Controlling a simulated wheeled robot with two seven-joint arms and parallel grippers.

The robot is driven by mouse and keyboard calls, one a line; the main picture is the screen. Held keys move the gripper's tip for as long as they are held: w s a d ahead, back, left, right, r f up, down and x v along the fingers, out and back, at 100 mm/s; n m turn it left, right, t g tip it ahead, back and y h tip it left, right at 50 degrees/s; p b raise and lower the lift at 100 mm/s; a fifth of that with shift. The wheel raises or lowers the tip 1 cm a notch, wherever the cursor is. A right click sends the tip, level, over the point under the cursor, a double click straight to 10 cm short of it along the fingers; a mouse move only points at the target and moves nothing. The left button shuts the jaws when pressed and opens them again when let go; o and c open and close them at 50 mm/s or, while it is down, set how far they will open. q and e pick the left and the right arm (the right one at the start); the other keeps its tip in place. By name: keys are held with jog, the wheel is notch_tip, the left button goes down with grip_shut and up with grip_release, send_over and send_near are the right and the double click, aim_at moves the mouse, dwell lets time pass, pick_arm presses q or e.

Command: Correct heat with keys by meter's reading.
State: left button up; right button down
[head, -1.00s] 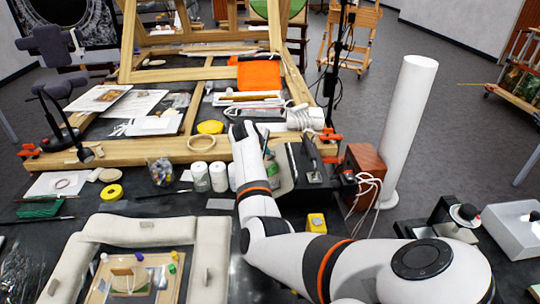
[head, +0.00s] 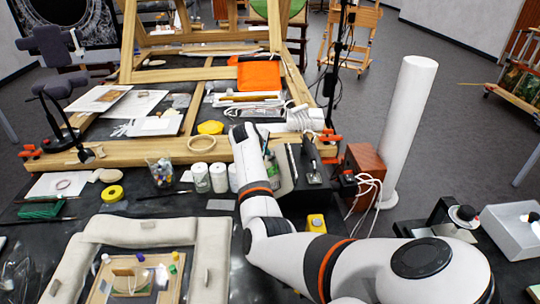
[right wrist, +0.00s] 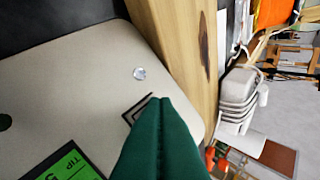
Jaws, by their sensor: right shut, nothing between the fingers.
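In the right wrist view, the dark green fingers of my right gripper (right wrist: 160,105) are shut and empty. Their tips are over a pale panel (right wrist: 85,60), at a dark square-outlined key mark (right wrist: 138,108) that they partly cover. I cannot tell whether they touch it. A bright green display (right wrist: 67,165) with "TIP" and part of a digit is cut off by the lower edge, so the reading is not legible. A small clear round lamp or button (right wrist: 139,73) sits on the panel. In the head view, my right arm hides most of the panel. My left gripper is out of view.
A wooden beam (right wrist: 180,50) runs close beside the panel. In the head view, a black box (head: 308,170), a brown wooden box (head: 363,170) with white cable, and a tall white tube (head: 408,120) stand right of my arm. White jars (head: 218,177) stand left of it.

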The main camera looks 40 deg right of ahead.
jog(key=shift+w+a+r+p, duration=0.25)
jog(key=shift+r+p, duration=0.1)
jog(key=shift+r, duration=0.2)
jog(key=shift+r, duration=0.1)
jog(key=r+p, duration=0.1)
jog(key=w+a+r+p, duration=0.1)
jog(key=a+r+p, duration=0.1)
jog(key=r, duration=0.1)
jog(key=shift+w, duration=0.35)
jog(key=shift+s+a+f, duration=0.1)
jog(key=shift+f, duration=0.05)
